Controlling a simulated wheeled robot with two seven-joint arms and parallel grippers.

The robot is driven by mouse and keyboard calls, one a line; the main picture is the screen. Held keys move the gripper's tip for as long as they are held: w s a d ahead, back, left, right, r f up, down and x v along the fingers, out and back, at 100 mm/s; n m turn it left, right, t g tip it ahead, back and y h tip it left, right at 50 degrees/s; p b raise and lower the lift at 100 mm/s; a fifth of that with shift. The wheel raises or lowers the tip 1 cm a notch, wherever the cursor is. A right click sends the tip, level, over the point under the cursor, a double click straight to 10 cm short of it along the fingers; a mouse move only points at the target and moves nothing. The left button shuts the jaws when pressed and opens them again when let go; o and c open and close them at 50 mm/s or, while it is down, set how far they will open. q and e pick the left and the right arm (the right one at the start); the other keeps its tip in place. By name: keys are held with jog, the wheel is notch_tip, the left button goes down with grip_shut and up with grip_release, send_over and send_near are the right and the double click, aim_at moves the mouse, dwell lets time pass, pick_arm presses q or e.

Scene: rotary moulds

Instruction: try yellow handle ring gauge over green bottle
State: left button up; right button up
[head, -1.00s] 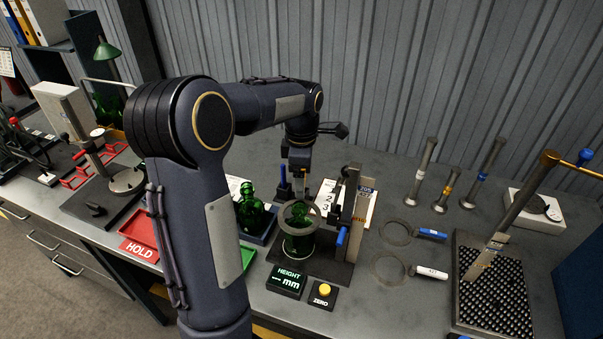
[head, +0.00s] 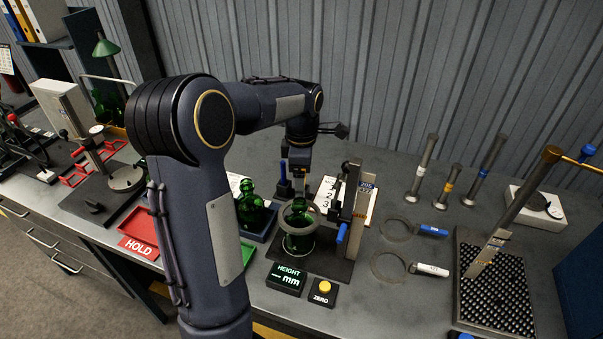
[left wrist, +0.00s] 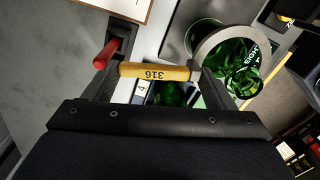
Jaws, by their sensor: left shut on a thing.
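The green bottle (head: 298,243) stands upright on the dark base of the height gauge. My right gripper is out of view.
The height gauge post (head: 357,215) stands just right of the bottle. Another green bottle (head: 250,208) is close on the left. Ring gauges with a blue handle (head: 433,231) and a white handle (head: 430,269) lie to the right. A HEIGHT display (head: 287,279) is in front.

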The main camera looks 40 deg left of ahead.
pick_arm(q)
jog(key=shift+f+b, duration=2.3)
jog(key=shift+f, duration=1.35)
jog(key=shift+f, duration=0.15)
dwell(0.8)
dwell(1.5)
jog(key=shift+r+p, duration=2.4)
jog(key=shift+r, duration=0.35)
jog(key=shift+s+d, duration=0.1)
jog(key=shift+s, duration=0.05)
